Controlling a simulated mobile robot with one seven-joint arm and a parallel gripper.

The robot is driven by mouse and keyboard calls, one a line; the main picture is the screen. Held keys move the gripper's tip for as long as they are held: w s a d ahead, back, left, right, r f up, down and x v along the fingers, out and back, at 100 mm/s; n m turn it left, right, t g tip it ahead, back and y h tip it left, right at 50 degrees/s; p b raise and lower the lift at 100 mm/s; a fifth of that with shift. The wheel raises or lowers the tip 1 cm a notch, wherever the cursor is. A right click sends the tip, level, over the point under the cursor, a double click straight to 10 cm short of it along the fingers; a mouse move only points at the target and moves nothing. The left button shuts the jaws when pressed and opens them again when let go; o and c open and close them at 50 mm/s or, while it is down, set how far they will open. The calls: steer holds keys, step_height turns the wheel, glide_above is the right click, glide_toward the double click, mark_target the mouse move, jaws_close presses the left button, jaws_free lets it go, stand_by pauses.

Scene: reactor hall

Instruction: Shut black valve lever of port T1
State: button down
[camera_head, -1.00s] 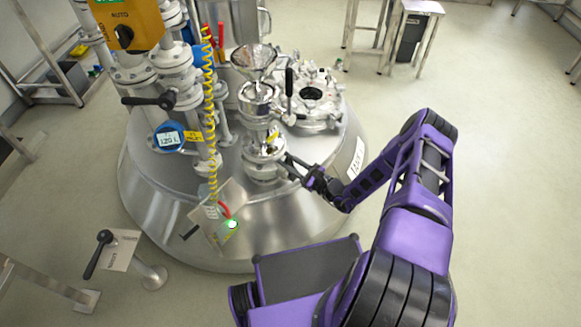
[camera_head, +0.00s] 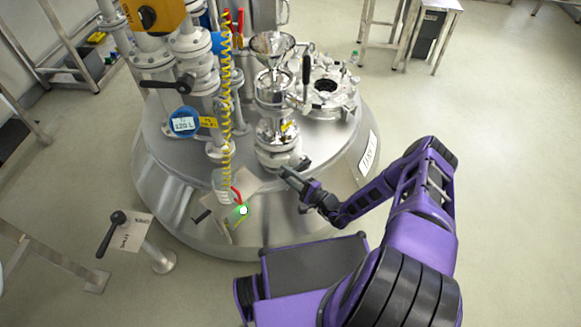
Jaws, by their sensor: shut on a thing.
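The port stack under a steel funnel (camera_head: 271,47) stands on the domed steel vessel; a small yellow tag (camera_head: 287,127) hangs on it. I cannot read T1 on it. My gripper (camera_head: 287,173) is at the near right side of the stack's lower valve body (camera_head: 277,155), with its jaws shut. What it grips appears to be the black valve lever (camera_head: 303,164), which is small and mostly hidden by the fingers. My forearm reaches in from the right.
Another black lever (camera_head: 306,70) stands upright beside the funnel, near the round manway (camera_head: 325,86). A yellow coiled hose (camera_head: 226,110) hangs left of the port. A blue gauge (camera_head: 184,123) and a black-handled pipe valve (camera_head: 185,83) are further left.

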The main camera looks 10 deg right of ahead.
steer(key=shift+s+a+f+n+b, duration=0.15)
steer(key=shift+f+n, duration=0.65)
steer(key=shift+n, duration=0.05)
steer(key=shift+s+a+f+n+b, duration=0.1)
steer(key=shift+a+f+n+b, duration=0.05)
steer(key=shift+f+n, duration=0.75)
steer(key=shift+s+a+f+n+b, duration=0.15)
steer(key=shift+f+n, duration=0.6)
steer(key=shift+n, duration=0.1)
steer(key=c, duration=0.6)
jaws_free()
steer(key=shift+c, duration=0.2)
steer(key=shift+d, duration=0.15)
